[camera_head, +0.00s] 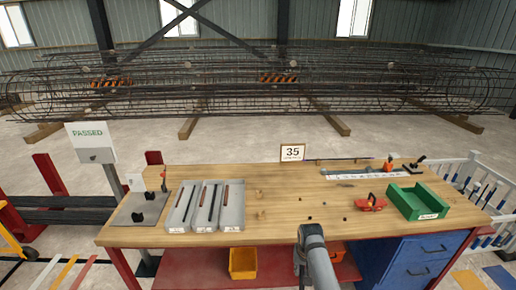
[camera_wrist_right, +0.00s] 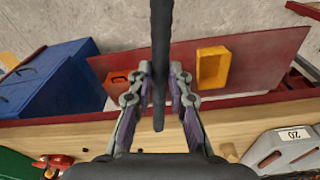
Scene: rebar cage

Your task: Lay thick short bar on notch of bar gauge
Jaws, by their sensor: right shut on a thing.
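A dark, thick bar (camera_wrist_right: 160,60) runs lengthwise through the right wrist view. My right gripper (camera_wrist_right: 160,80) is shut on it, with a finger on each side. In the head view my right gripper (camera_head: 299,262) is in front of the table's near edge, partly hidden by its own arm; the bar cannot be made out there. A white marked strip (camera_head: 350,176) lies at the table's back right. A grey plate (camera_head: 128,214) with two black blocks (camera_head: 144,203) lies at the left end. I cannot tell which is the bar gauge; no notch shows clearly. My left gripper is not in view.
Grey trays (camera_head: 205,224) with bars stand on the wooden table (camera_head: 270,232). A green bin (camera_head: 418,203) and a red tool (camera_head: 370,203) are at the right. A yellow bin (camera_head: 243,264) is on the lower shelf. The table's middle is mostly clear.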

